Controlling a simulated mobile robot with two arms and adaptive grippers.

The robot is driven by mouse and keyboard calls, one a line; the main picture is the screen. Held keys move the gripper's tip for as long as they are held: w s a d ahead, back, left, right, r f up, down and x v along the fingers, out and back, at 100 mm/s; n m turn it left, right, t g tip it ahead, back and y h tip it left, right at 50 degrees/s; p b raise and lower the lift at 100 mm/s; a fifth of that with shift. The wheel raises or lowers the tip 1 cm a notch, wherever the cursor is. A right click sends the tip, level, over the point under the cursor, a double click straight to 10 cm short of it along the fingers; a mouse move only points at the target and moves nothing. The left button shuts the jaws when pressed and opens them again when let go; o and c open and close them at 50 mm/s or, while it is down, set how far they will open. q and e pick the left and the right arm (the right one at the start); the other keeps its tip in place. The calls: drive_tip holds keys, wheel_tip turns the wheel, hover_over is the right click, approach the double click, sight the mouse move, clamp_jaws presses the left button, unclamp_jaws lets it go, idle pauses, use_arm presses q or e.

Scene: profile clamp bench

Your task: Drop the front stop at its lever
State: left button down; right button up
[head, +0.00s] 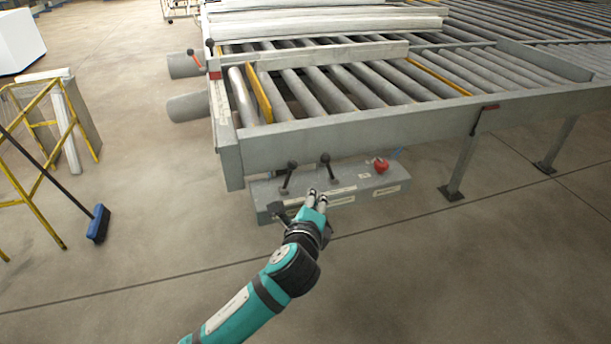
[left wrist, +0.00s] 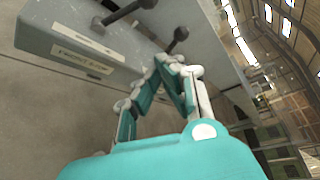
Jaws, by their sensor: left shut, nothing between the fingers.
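A grey control box (head: 345,187) below the near end of the roller bench carries two black-knobbed levers, a left lever (head: 290,170) and a right lever (head: 326,165). Both stand up from its top. My left gripper (head: 318,194) is shut and empty at the box's front, just below the right lever. In the left wrist view the shut fingers (left wrist: 170,62) are near one knobbed lever (left wrist: 178,42), and whether they touch it I cannot tell. A second lever (left wrist: 125,12) shows beyond. A label (left wrist: 82,62) on the box front is too blurred to read surely. My right gripper is out of view.
A red button (head: 380,165) sits on the box's right part. The roller bench (head: 340,132) overhangs behind it, with yellow bars (head: 259,92) between its rollers. A blue broom (head: 98,224) and yellow rack stand left. The floor in front is clear.

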use_arm(q)
hover_over(304, 196)
drive_tip(key=d, duration=0.4)
wheel_tip(304, 196, down, 2)
drive_tip(key=shift+f, duration=0.1)
drive_tip(key=a, duration=0.1)
drive_tip(key=a+r+p, duration=0.1)
drive_tip(key=shift+w+a+r+p, duration=0.1)
drive_tip(key=shift+a+r+p, duration=0.1)
drive_tip(key=shift+a+p, duration=0.1)
drive_tip(key=shift+a+r, duration=0.2)
drive_tip(key=shift+a, duration=0.35)
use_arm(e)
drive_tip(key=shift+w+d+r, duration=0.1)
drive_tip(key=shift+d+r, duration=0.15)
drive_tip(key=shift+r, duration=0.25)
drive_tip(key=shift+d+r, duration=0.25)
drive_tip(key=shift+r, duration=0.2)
use_arm(q)
drive_tip(key=shift+d+f, duration=0.1)
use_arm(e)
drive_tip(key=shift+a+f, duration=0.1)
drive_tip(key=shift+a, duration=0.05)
use_arm(q)
drive_tip(key=shift+s, duration=0.2)
drive_tip(key=shift+a, duration=0.25)
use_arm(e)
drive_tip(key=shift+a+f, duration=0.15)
